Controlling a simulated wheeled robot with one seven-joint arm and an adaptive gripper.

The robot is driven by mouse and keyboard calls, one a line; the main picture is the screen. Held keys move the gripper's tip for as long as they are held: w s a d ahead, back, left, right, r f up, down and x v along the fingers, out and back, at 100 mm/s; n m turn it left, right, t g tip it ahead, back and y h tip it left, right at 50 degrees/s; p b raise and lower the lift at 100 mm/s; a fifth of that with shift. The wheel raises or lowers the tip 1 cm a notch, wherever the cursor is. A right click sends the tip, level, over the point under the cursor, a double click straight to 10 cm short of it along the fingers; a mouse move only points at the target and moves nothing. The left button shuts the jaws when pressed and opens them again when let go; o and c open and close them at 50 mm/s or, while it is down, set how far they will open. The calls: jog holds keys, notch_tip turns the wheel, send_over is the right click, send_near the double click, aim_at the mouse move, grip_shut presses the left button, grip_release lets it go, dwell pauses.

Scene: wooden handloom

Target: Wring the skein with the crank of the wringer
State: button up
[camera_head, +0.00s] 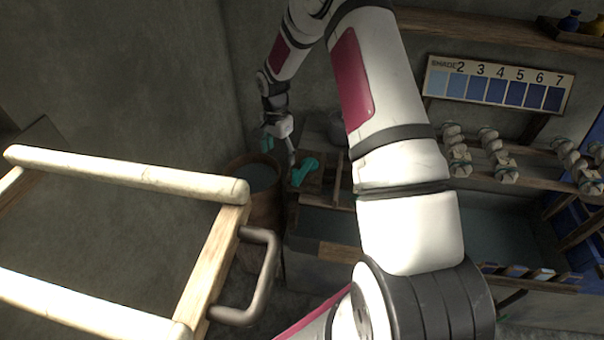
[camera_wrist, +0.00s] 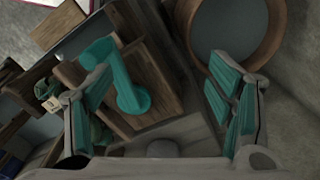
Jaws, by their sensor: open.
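A teal crank (camera_head: 304,171) sits on a small wooden box-like frame beside a round tub; I take this frame as the wringer (camera_wrist: 160,72). In the wrist view the crank (camera_wrist: 118,76) has a thick bar and a rounded knob at its lower end. My gripper (camera_head: 279,148) is open and empty just above and left of the crank. In the wrist view my gripper (camera_wrist: 157,88) has teal pads spread apart, with the crank nearer the left finger and not clasped. I cannot make out the skein for sure.
The wooden tub (camera_head: 262,178) of dark liquid stands left of the wringer. A long trough (camera_head: 325,224) runs to the right. A shade chart (camera_head: 498,84) and racks with tied bundles (camera_head: 480,160) are at right. A pale wooden rail frame (camera_head: 125,176) fills the left foreground.

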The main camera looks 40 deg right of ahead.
aim_at(294, 171)
jog(key=s+p, duration=0.1)
jog(key=s, duration=0.1)
jog(key=s+p, duration=0.1)
jog(key=s, duration=0.2)
jog(key=s+d+p, duration=0.1)
jog(key=s, duration=0.2)
jog(key=shift+p, duration=0.3)
jog(key=f, duration=0.2)
jog(key=w+f+b, duration=0.1)
jog(key=shift+f, duration=0.35)
jog(key=shift+f+b, duration=0.4)
jog(key=shift+f, duration=0.25)
jog(key=shift+s, duration=0.1)
grip_shut()
